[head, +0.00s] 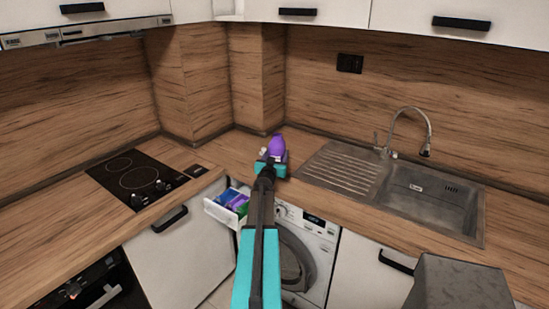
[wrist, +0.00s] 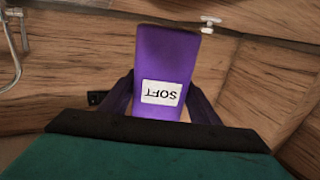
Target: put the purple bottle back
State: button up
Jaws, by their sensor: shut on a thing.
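The purple bottle (head: 278,146) is above the counter near the back corner, at the end of my arm. In the wrist view the bottle (wrist: 166,58) stands between the two dark fingers, with a white "SOFT" label that reads upside down. My gripper (head: 271,159) is shut on the bottle; the fingers also show in the wrist view (wrist: 160,104), one on each side of it. The lower part of the bottle is hidden behind the gripper. I cannot tell whether the bottle touches the counter.
An open white drawer (head: 218,212) with blue, purple and green contents juts out left of my arm, by the washing machine (head: 312,236). A hob (head: 135,178) is at left. The steel sink (head: 428,203) and its drainboard (head: 335,172) are at right. Wall cabinets hang above.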

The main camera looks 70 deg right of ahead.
jog(key=shift+w+d, duration=0.6)
jog(key=shift+w+d, duration=0.2)
jog(key=shift+w+d+f+p, duration=0.15)
jog(key=shift+f+p, duration=0.05)
jog(key=shift+p, duration=0.15)
jog(key=shift+f, duration=1.6)
jog(key=shift+f, duration=0.1)
jog(key=o, duration=1.5)
jog(key=shift+o, duration=0.2)
